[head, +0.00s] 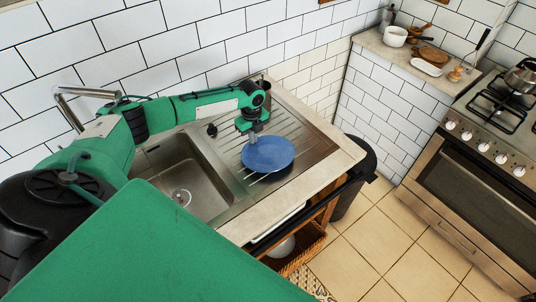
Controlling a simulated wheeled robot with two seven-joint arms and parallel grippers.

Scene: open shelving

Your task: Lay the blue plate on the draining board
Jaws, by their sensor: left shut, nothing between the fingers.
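The blue plate (270,155) is over the ribbed metal draining board (312,141), right of the sink bowl. A dark shadow shows under its near edge; I cannot tell whether it lies fully flat. My left gripper (252,136) points down at the plate's far left edge. It is shut with nothing between its fingers; its fingertips are small and partly hard to make out, and I cannot tell whether they touch the plate. My right gripper is not in view.
The empty sink bowl (188,180) is left of the draining board, with a tap (84,98) behind it. A dark bin (354,183) stands past the counter's right end. A stove (478,165) and a corner counter with a white pot (394,37) are farther right.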

